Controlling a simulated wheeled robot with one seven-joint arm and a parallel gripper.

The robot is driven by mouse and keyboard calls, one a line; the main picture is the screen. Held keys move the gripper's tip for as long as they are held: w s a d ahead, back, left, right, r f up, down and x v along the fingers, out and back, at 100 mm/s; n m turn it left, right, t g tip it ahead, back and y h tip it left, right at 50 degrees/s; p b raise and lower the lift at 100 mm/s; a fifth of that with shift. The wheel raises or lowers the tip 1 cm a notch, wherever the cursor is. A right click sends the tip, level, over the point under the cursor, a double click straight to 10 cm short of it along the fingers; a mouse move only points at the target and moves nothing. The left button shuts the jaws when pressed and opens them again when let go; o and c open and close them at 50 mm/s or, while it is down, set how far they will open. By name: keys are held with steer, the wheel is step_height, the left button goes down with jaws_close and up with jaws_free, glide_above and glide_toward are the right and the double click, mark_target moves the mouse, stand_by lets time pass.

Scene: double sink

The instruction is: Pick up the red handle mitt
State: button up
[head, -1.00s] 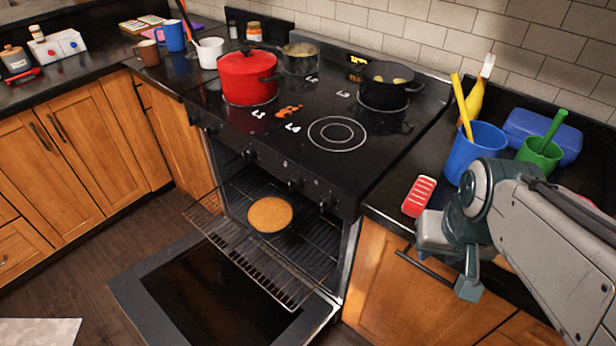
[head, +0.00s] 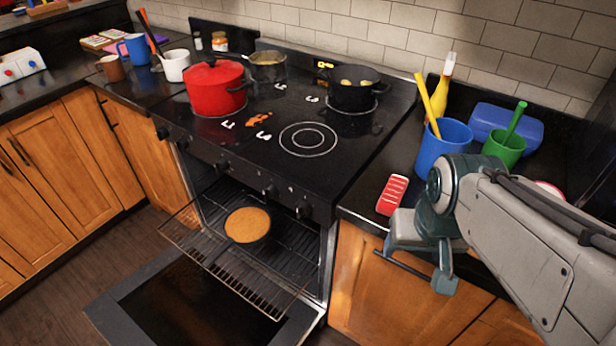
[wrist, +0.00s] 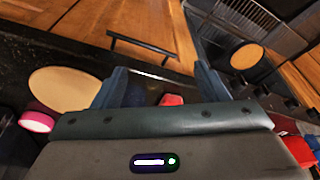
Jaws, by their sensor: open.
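The red handle mitt (head: 392,195), with pale stripes, lies on the dark counter right of the stove in the head view. My gripper (head: 422,255) is at the counter's front edge, just below and right of the mitt in the picture, apart from it. In the wrist view my gripper (wrist: 161,88) has its two fingers spread with nothing held between them. A small red piece, seemingly the mitt (wrist: 172,99), shows beyond the palm, nearer the right finger; the palm hides the rest.
A blue cup (head: 442,147), a green cup (head: 504,150), a yellow bottle (head: 446,85) and a blue box (head: 535,125) stand behind my gripper. The oven door (head: 190,300) hangs open at left. A cabinet handle (wrist: 143,44) lies ahead in the wrist view.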

steer(key=w+r+m+h+p, duration=0.1)
steer(key=w+r+m+p, duration=0.15)
steer(key=w, duration=0.45)
steer(key=m+t, duration=0.1)
steer(key=m, duration=0.1)
glide_toward(391, 196)
steer(key=f, duration=0.3)
steer(key=shift+w+d+f+h, duration=0.25)
steer(key=shift+w+f+h, duration=0.05)
steer(key=shift+w+h, duration=0.1)
steer(key=shift+a+x, duration=0.15)
steer(key=shift+x, duration=1.35)
steer(key=shift+a+x, duration=0.15)
steer(key=shift+x, duration=1.3)
steer(key=shift+w, duration=0.15)
steer(key=c, duration=1.2)
